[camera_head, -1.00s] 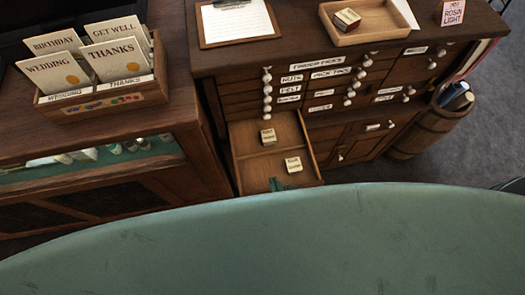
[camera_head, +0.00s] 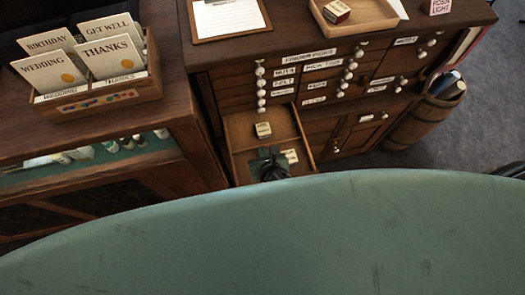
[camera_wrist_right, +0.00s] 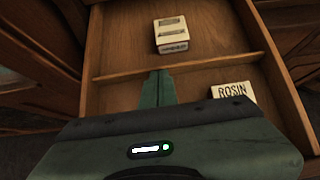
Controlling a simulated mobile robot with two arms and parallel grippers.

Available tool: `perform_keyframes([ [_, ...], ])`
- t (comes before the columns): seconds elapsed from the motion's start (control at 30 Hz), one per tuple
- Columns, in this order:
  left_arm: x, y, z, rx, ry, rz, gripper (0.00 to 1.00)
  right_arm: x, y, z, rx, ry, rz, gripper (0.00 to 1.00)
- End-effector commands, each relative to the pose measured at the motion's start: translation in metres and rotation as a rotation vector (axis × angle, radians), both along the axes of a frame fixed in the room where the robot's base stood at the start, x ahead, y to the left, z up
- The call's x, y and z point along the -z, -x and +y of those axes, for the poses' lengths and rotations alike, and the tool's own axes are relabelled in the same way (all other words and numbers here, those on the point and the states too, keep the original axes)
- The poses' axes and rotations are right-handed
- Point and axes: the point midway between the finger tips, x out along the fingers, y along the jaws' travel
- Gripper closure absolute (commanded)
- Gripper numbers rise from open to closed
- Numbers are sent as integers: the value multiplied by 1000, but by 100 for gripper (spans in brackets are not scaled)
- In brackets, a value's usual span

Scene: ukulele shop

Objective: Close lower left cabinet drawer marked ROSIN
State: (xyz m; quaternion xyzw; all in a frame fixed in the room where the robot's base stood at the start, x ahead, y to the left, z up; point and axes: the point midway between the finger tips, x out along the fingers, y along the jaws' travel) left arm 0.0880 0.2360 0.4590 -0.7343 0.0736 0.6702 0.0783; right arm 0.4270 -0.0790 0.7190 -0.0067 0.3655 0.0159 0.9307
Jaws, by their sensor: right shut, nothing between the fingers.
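The lower left drawer (camera_head: 242,142) of the cabinet (camera_head: 228,68) is pulled out. One small box (camera_head: 263,130) lies in its back part, and another box (camera_head: 290,155) lies in the front part. In the right wrist view the drawer (camera_wrist_right: 122,60) has a cross divider, and the front box (camera_wrist_right: 233,91) reads ROSIN. The back box (camera_wrist_right: 171,36) also shows there. My right gripper (camera_head: 268,153) is over the drawer's front part, beside the ROSIN box. Its green fingers (camera_wrist_right: 157,88) are together and empty, with tips near the divider. The drawer's front panel is mostly hidden. My left gripper is not in view.
A glass-fronted counter (camera_head: 100,160) with a card box (camera_head: 98,98) stands close on the left. A barrel (camera_head: 425,118) stands right of the cabinet. A tray (camera_head: 362,25) and a clipboard (camera_head: 225,18) lie on the cabinet top. Grey floor lies at right.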

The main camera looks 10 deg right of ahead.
Motion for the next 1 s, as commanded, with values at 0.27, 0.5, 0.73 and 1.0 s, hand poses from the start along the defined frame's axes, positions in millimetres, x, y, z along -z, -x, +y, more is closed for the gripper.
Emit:
perform_keyframes([
  [0.27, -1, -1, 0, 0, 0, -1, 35, -1, -4, 1, -1, -1, -1, 100],
  [0.5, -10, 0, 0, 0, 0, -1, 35, -4, -58, 2, -4, 1, -8, 100],
  [0.73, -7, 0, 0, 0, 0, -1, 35, 0, -117, 4, -2, 1, -5, 100],
  [1.0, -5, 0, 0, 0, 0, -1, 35, 0, -143, 5, 1, -1, 0, 100],
])
